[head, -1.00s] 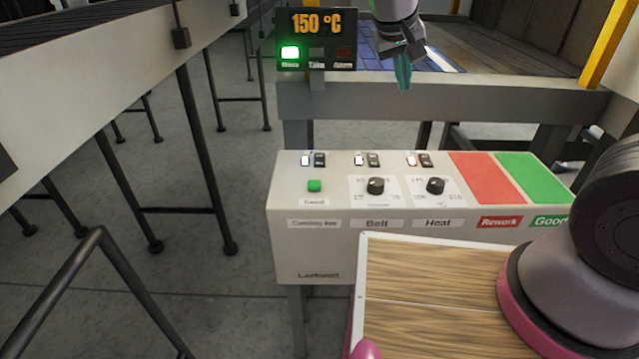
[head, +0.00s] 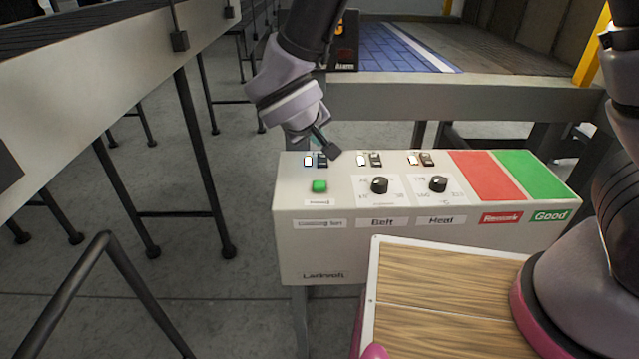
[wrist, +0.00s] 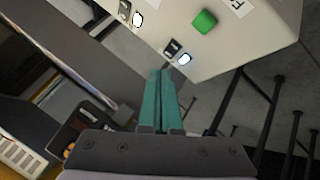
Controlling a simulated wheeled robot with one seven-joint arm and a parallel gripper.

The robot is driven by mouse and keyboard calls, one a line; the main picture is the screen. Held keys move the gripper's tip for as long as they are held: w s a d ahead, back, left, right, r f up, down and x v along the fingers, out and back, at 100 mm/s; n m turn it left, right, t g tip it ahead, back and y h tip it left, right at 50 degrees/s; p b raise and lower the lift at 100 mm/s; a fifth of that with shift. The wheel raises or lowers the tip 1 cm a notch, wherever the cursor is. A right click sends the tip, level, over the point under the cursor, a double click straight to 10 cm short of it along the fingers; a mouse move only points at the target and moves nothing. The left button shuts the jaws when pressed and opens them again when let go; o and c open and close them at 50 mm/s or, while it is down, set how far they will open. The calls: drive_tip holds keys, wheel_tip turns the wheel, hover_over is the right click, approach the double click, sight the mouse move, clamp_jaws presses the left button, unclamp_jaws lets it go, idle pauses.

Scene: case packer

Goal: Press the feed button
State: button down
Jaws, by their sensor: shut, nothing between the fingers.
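The green feed button (head: 319,186) sits on the left of the pale control box, above a small white label. In the wrist view the green button (wrist: 204,21) is near the top, beyond the fingertips. My gripper (wrist: 163,72) has its two teal fingers shut together with nothing between them. The fingertips point toward the box's edge by a white and black switch pair, apart from the button in the picture. In the head view my gripper hangs over the box's back left corner, behind the button, and its fingers are mostly hidden.
The control box (head: 300,245) also carries two black knobs (head: 379,185), switch pairs along the back, and a red pad (head: 487,174) and a green pad (head: 532,174). A wood-topped surface (head: 440,285) is in front. A conveyor (head: 100,80) runs at left. My arm covers most of the display.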

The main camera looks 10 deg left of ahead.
sight(319, 187)
drive_tip(key=shift+f, duration=0.15)
drive_tip(key=shift+f, duration=4.25)
drive_tip(key=shift+f, duration=0.1)
drive_tip(key=shift+f, duration=0.3)
